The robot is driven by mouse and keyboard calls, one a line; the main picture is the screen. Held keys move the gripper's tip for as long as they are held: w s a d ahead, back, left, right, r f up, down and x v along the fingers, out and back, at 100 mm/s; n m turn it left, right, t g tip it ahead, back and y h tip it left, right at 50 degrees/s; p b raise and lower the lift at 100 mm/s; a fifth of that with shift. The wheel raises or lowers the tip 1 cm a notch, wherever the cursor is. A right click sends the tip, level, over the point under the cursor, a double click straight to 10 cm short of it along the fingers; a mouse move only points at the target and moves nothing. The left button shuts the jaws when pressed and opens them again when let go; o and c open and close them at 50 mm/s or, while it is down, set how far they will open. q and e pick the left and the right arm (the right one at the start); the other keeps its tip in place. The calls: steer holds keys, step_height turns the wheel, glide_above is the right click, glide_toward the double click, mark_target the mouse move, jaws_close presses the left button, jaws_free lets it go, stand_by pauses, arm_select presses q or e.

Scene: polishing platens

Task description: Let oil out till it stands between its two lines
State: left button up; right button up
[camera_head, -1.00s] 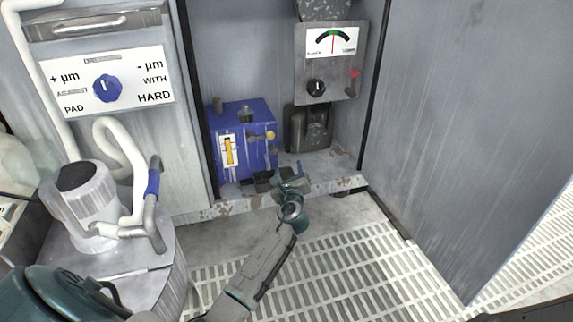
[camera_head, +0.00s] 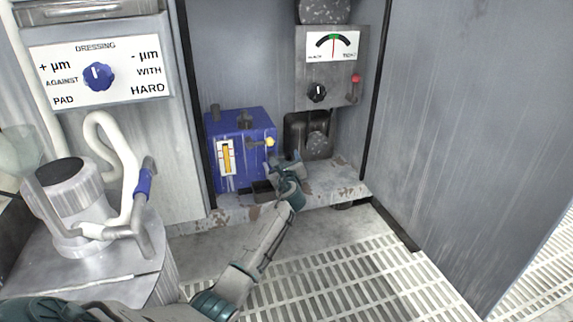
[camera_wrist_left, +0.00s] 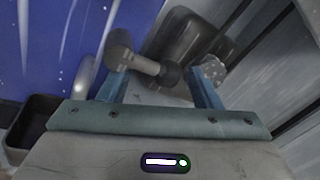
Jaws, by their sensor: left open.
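The blue oil tank (camera_head: 256,122) stands on the ledge inside the cabinet. Its white gauge plate (camera_head: 218,177) has an amber oil column (camera_head: 227,158). The two lines are too small to read against the oil. A small valve with a pale yellow knob (camera_head: 270,141) sticks out at the tank's right side. My left gripper (camera_head: 285,166) is low at the tank's right front, below that knob. In the wrist view its open fingers (camera_wrist_left: 158,88) have a grey knobbed lever (camera_wrist_left: 148,66) between and beyond them; I cannot tell whether they touch it.
A dark open tray (camera_head: 262,190) sits on the ledge below the tank, also at left in the wrist view (camera_wrist_left: 28,125). A dark motor-like unit (camera_head: 300,128) stands close right of the gripper. Above it hangs a dial panel (camera_head: 309,77) with a red lever. The grated floor (camera_head: 345,260) is clear.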

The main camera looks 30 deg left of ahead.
arm_select(q)
steer(key=c, duration=1)
steer(key=shift+c, duration=0.2)
steer(key=n+b, duration=0.1)
steer(key=r+n+b, duration=0.1)
steer(key=n, duration=0.1)
steer(key=shift+y, duration=0.4)
steer(key=shift+a+r+n+t, duration=0.1)
steer(key=shift+r+n+t, duration=0.35)
steer(key=shift+n, duration=0.45)
